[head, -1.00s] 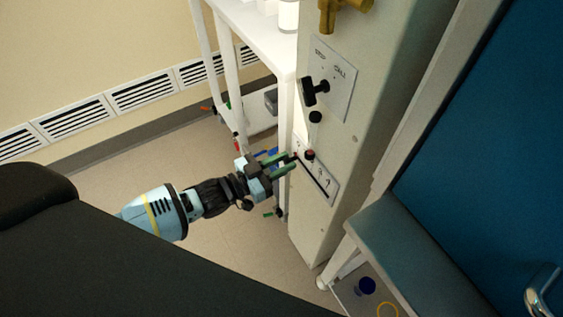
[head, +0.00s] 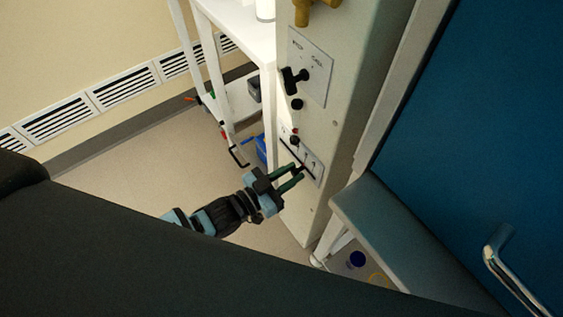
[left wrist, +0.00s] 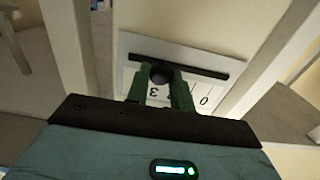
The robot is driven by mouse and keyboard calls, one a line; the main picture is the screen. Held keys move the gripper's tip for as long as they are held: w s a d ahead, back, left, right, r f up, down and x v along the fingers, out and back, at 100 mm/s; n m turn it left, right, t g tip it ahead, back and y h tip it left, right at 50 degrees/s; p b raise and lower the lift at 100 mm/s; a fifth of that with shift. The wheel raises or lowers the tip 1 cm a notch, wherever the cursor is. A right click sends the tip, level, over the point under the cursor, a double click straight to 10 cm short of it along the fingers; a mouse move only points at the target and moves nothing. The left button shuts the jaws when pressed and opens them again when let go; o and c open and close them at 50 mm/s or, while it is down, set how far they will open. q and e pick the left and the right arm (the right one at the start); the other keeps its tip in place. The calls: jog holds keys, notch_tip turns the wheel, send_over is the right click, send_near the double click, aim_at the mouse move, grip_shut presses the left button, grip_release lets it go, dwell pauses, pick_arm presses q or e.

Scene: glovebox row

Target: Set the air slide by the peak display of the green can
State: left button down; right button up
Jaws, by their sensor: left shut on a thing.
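The air slide is a black slot on a white plate (head: 313,160) low on the pale column, and the plate also shows in the left wrist view (left wrist: 215,93). A round black knob (left wrist: 160,73) sits on the slot, left of its middle in that view. My left gripper (head: 300,173) has its green fingers at the slot, and the left wrist view shows the fingertips (left wrist: 162,84) shut on the knob. Printed figures, upside down, are partly hidden by the fingers. I cannot make out a green can or a peak display. My right gripper is not in view.
Above the slide are a small tube (head: 296,121) with dark ends and a black knob (head: 294,79) on a labelled plate. A white shelf (head: 240,30) stands left of the column. A blue door (head: 470,130) and a grey-blue ledge (head: 390,225) are at right.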

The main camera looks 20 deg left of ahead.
pick_arm(q)
jog(key=c, duration=1.4)
grip_release()
jog(key=shift+o, duration=0.8)
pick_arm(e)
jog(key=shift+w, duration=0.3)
pick_arm(q)
jog(key=shift+a, duration=0.1)
jog(key=v, duration=0.7)
jog(key=shift+s+a, duration=0.2)
jog(key=shift+s, duration=0.15)
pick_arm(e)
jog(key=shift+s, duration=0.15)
